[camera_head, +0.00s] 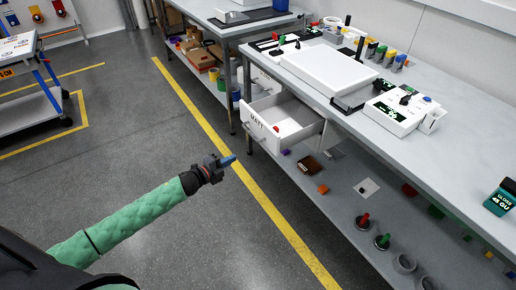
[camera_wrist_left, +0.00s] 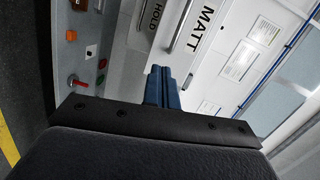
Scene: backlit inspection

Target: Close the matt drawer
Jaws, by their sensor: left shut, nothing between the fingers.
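My right gripper is not in view.
The long grey workbench (camera_head: 400,160) carries a white light panel (camera_head: 328,72) and several small tools. Its lower shelf (camera_head: 345,205) holds loose parts. A trolley (camera_head: 30,100) stands at the far left. The floor around my left arm is clear.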

